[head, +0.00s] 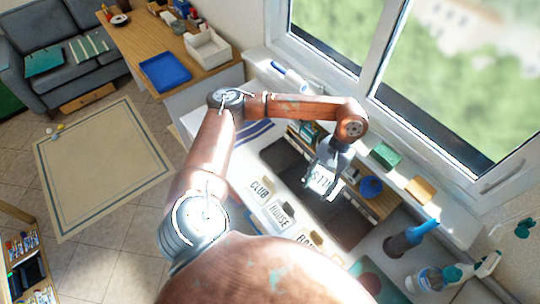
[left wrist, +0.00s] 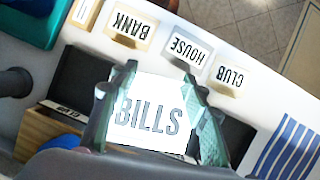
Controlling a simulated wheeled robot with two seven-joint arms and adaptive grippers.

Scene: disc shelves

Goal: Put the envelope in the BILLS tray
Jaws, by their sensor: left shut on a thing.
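My left gripper (head: 322,180) is shut on a white envelope (left wrist: 150,112) printed BILLS, with a finger on each side of it. The envelope is held above the dark trays on the white counter by the window. White labels stand along the trays' front: CLUB (head: 260,189), HOUSE (head: 280,214) and BANK (left wrist: 132,28). Another label (left wrist: 83,12) is cut off at the wrist view's edge, so I cannot read it. I cannot make out which tray is the BILLS one. The right gripper is not in view.
A green box (head: 385,155) and a yellow block (head: 421,189) stand on the window sill. A blue round thing (head: 371,187) is beside the trays. A blue-topped cylinder (head: 410,237) stands to the right. A striped cloth (left wrist: 290,150) lies on the counter.

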